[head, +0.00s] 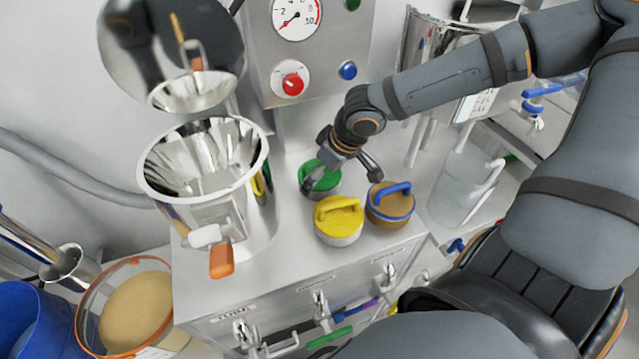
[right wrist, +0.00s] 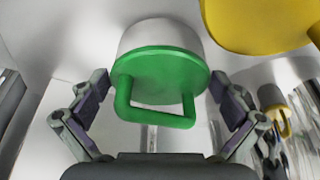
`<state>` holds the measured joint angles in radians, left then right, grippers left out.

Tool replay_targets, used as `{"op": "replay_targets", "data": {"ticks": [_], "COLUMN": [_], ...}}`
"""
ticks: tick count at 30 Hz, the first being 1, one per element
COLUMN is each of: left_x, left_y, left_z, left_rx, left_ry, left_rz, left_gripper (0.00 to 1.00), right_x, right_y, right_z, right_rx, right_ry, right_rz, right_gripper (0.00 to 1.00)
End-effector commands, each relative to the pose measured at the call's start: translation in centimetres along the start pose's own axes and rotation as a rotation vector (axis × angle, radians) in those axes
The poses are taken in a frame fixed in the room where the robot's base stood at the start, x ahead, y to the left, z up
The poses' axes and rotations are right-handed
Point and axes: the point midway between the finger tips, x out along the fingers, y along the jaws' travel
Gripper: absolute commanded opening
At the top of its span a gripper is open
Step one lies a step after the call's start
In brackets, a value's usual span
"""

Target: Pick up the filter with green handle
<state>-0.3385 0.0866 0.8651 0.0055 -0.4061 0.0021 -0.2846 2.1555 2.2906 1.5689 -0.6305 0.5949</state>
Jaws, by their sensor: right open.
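The filter with green handle (head: 322,178) stands on the steel bench top, partly covered by my right gripper (head: 343,172) in the head view. In the right wrist view, the filter (right wrist: 160,70) has a green lid, a green loop handle and a pale body. My right gripper (right wrist: 165,105) is open, with one finger on each side of the green lid and the handle between them. I see no grip on it. My left gripper is not in view.
A yellow-lidded filter (head: 339,218) and a blue-handled one (head: 390,204) stand close to the green one. A steel hopper (head: 160,180) stands to the left. A clear jug (head: 460,185) is at the right. Drawers with handles lie below the bench's front edge.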

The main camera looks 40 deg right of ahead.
Motion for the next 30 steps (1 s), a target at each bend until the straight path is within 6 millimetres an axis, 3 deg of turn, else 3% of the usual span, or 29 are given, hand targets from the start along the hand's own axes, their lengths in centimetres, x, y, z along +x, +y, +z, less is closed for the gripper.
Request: {"op": "replay_targets", "data": {"ticks": [3, 11, 21, 30], "left_x": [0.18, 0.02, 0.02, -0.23], "left_y": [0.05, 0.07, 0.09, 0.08], "left_z": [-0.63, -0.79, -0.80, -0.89], "left_rx": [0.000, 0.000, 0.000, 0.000], "left_ry": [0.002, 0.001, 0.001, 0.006], "left_rz": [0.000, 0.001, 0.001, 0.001], "left_gripper": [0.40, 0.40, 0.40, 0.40], "right_x": [0.89, 0.91, 0.90, 0.42], "right_y": [-0.02, -0.07, -0.06, -0.04], "right_z": [0.07, -0.04, -0.05, -0.28], "right_rx": [-0.001, 0.000, 0.000, 0.000], "right_ry": [-0.001, 0.001, 0.001, 0.003], "right_rz": [0.000, -0.002, -0.002, -0.001], "right_gripper": [1.00, 1.00, 0.57, 0.56]}}
